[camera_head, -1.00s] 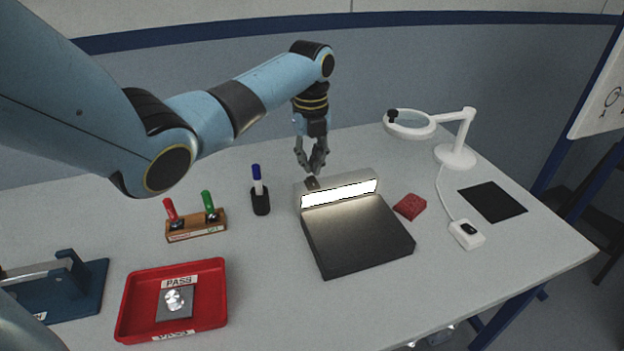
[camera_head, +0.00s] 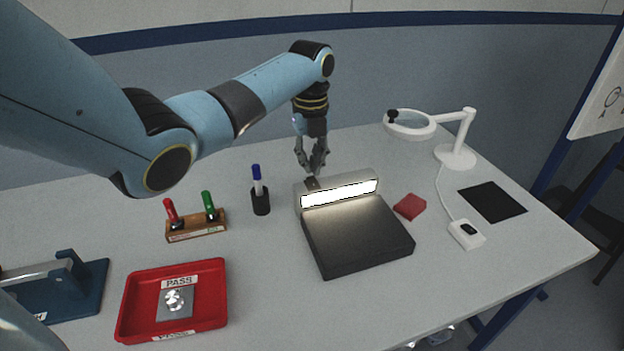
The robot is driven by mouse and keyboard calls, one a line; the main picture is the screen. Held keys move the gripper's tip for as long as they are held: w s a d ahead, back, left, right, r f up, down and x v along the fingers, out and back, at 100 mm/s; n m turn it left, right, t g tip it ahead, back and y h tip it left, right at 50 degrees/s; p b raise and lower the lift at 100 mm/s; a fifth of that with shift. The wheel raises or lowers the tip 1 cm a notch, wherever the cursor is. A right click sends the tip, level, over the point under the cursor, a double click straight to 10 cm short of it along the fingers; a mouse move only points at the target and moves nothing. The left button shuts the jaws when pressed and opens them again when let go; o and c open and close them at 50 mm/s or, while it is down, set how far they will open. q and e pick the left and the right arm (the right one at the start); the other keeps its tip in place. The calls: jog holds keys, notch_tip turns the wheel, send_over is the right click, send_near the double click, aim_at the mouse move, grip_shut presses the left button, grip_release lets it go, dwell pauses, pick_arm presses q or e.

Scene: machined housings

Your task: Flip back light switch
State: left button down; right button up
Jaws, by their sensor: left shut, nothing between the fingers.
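The light box (camera_head: 357,238) stands mid-table, a dark flat plate with a raised grey housing along its back. The lamp strip (camera_head: 339,193) in that housing glows bright white. A small dark switch (camera_head: 312,183) sits on top of the housing at its left end. My left gripper (camera_head: 313,174) points down with its fingers shut and empty, right at the switch; I cannot tell if the tips touch it. My right gripper is not in view.
A pen holder (camera_head: 260,204) and a wooden block with red and green stamps (camera_head: 197,231) stand left of the light box. A red tray (camera_head: 214,319) lies at front left. A red sponge (camera_head: 410,207) and a white magnifier lamp (camera_head: 456,156) are at right.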

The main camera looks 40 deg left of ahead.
aim_at(311, 178)
pick_arm(q)
jog(key=shift+f, duration=0.4)
dwell(0.3)
jog(key=shift+f+b, duration=0.75)
jog(key=shift+f, duration=0.15)
dwell(0.3)
jog(key=shift+s+r, duration=0.1)
jog(key=shift+r+p, duration=0.55)
jog(key=shift+p, duration=0.25)
notch_tip(311, 178, up, 6)
jog(key=p, duration=0.6)
jog(key=shift+f, duration=0.1)
